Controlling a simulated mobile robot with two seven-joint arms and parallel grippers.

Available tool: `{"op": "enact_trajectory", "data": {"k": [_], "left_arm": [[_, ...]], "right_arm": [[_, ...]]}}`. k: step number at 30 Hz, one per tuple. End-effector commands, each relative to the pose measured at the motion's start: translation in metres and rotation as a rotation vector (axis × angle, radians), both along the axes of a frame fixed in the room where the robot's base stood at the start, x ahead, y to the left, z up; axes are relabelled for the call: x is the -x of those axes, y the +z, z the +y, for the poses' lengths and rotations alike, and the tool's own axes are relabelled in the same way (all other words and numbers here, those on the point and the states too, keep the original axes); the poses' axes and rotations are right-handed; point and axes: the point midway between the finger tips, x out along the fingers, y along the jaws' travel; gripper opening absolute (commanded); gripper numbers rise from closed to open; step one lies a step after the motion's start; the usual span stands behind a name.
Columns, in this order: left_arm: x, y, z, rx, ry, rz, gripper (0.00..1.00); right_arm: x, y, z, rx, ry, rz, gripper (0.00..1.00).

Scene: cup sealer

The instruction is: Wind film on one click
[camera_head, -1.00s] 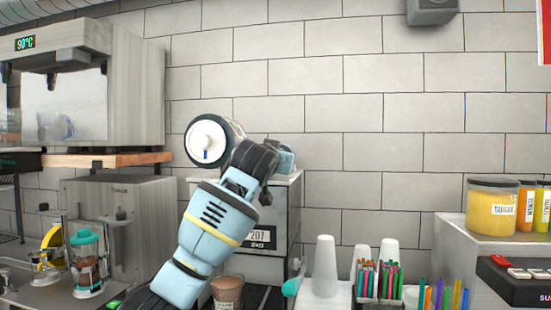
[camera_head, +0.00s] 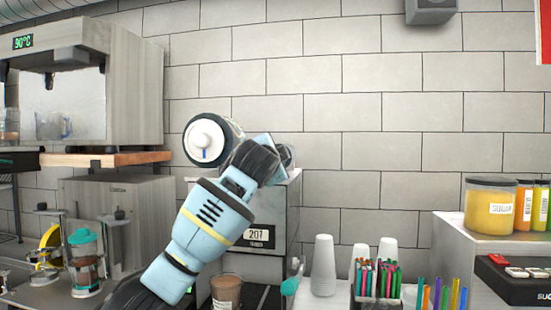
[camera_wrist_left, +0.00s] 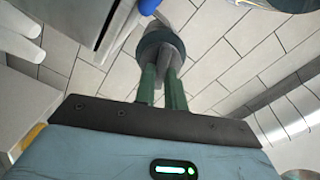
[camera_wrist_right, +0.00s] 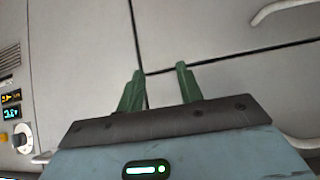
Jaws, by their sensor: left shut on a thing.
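The cup sealer (camera_head: 265,215) stands against the wall with a display reading about 207. A film roll (camera_head: 205,140) with a white hub and a small blue mark sits at its top left. My left arm crosses in front of the sealer, and its wrist hides most of the hand at the sealer's top. In the left wrist view my left gripper (camera_wrist_left: 162,80) is shut on a dark round knob (camera_wrist_left: 158,42). What the knob joins to is hidden. In the right wrist view my right gripper (camera_wrist_right: 158,80) is open and empty.
A brown-filled cup (camera_head: 226,292) stands below the sealer. A blender jar (camera_head: 86,262) is at the left. Yellow sugar jar (camera_head: 490,205) sits on the right counter.

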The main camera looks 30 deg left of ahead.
Motion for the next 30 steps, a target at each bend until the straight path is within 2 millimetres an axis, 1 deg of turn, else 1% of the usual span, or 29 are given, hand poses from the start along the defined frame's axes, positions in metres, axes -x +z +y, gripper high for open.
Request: {"op": "enact_trajectory", "data": {"k": [18, 24, 30], "left_arm": [[0.0002, -0.0024, -0.0005, -0.563, -0.001, 0.145, 0.00], [0.0001, -0.0039, -0.0005, -0.715, -0.001, 0.185, 0.00], [0.0001, -0.0046, -0.0003, -0.827, -0.001, 0.214, 0.00]], "right_arm": [[0.0002, 0.0000, 0.0001, 0.000, 0.000, 0.000, 0.36], [0.0002, -0.0001, 0.0001, 0.000, 0.000, 0.000, 0.36], [0.0002, -0.0001, 0.0001, 0.000, 0.000, 0.001, 0.36]]}}
